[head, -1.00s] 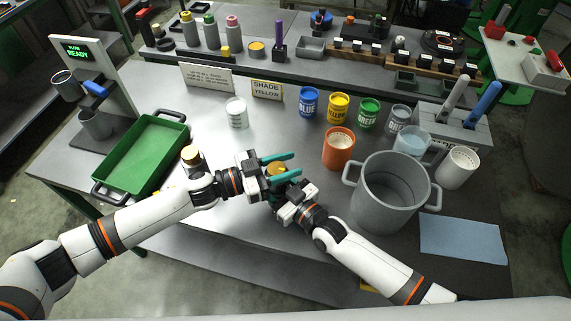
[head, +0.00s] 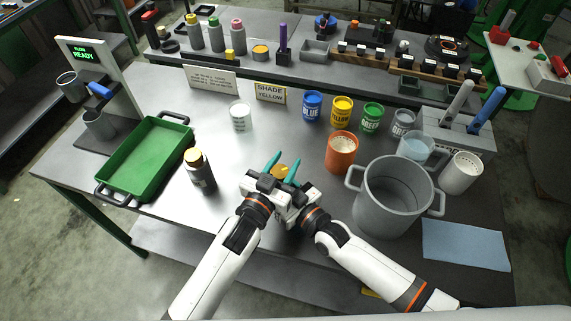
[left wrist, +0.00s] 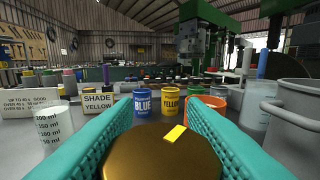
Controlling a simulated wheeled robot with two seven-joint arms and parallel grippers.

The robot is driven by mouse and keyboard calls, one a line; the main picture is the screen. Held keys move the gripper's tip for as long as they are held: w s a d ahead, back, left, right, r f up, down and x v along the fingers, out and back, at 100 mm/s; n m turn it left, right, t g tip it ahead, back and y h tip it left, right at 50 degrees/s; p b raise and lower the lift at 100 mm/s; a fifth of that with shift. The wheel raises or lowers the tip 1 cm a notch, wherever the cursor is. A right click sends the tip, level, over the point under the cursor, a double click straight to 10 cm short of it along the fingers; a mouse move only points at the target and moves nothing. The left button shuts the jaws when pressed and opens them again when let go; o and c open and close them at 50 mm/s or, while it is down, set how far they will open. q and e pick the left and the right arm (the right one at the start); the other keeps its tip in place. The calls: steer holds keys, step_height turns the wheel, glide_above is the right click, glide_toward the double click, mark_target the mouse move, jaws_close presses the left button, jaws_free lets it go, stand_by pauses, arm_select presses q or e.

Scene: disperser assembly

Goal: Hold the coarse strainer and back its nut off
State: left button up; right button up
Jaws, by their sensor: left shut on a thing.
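A round brass nut (head: 281,170) shows between the teal fingers of my left gripper (head: 284,161), near the table's front edge. In the left wrist view the nut (left wrist: 160,155) fills the space between both fingers, with a small yellow mark on its top. My left gripper is shut on the nut. My right gripper (head: 298,209) is directly beside and partly under the left one; its fingertips are hidden. The body of the coarse strainer below the nut is hidden behind the grippers, so I cannot see the right gripper's hold on it.
A dark cylinder with a brass top (head: 200,172) stands left of my grippers, beside a green tray (head: 188,122). A large grey pot (head: 392,215) stands close to the right, with an orange cup (head: 341,155) behind it. Open table lies behind the grippers.

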arm_select(q)
steer(key=shift+w+r+n+t+y, duration=0.1)
steer(key=shift+r+n+t+y, duration=0.1)
steer(key=shift+n+t+y, duration=0.7)
steer(key=shift+a+g+y, duration=0.15)
steer(key=shift+g+y, duration=0.15)
steer(key=shift+y, duration=0.3)
steer(key=o, duration=1)
steer(key=shift+f, duration=0.1)
steer(key=v, duration=1.2)
steer(key=shift+a, duration=0.1)
